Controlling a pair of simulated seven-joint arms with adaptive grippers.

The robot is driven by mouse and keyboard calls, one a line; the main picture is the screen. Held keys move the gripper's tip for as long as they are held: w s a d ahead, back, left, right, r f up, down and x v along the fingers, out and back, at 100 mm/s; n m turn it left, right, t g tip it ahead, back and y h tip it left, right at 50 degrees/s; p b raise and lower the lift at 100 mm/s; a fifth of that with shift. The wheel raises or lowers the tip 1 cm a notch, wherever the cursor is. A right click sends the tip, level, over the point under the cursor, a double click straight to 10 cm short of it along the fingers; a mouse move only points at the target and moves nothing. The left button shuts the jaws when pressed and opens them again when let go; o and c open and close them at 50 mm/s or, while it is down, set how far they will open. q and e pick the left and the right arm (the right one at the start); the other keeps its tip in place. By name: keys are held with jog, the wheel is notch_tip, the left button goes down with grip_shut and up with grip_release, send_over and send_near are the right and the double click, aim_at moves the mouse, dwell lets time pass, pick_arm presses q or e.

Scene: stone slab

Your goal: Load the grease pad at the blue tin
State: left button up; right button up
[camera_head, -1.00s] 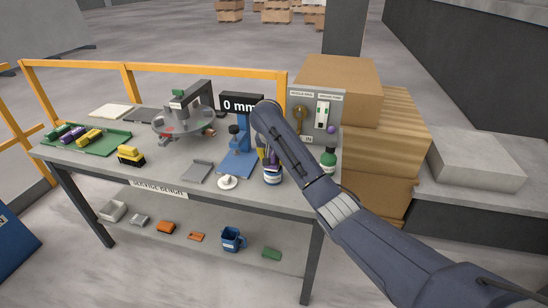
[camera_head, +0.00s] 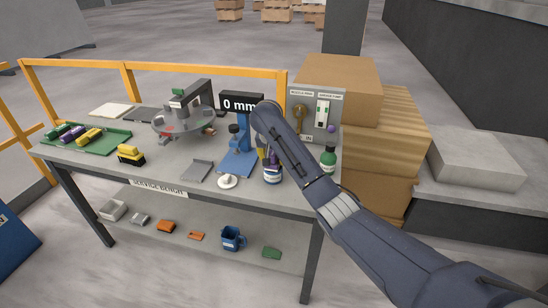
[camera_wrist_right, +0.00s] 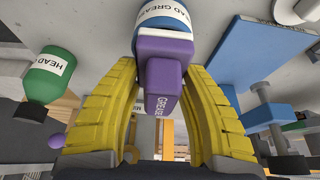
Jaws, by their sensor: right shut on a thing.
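The blue tin (camera_head: 272,177), with a white label band reading "HEAD GREASE", stands at the front right of the service bench. It also shows at the top of the right wrist view (camera_wrist_right: 165,14). The purple grease pad (camera_wrist_right: 163,55), a block with a narrower lettered part, lies right against the tin's mouth in that view. I cannot tell whether its end is inside the tin or just over it. My right gripper (camera_wrist_right: 165,75) has its yellow fingers shut on the pad from both sides. In the head view the gripper (camera_head: 264,155) is partly hidden by my forearm. My left gripper is out of view.
A green bottle (camera_head: 328,160) stands right of the tin. A white round dish (camera_head: 228,181) and a blue stand with a "0 mm" display (camera_head: 241,103) are left of it. A control panel (camera_head: 316,108) is behind. A green tray (camera_head: 92,145) lies at the bench's left.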

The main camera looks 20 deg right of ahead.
jog(key=shift+f, duration=0.35)
dwell(0.7)
jog(key=shift+r, duration=3.55)
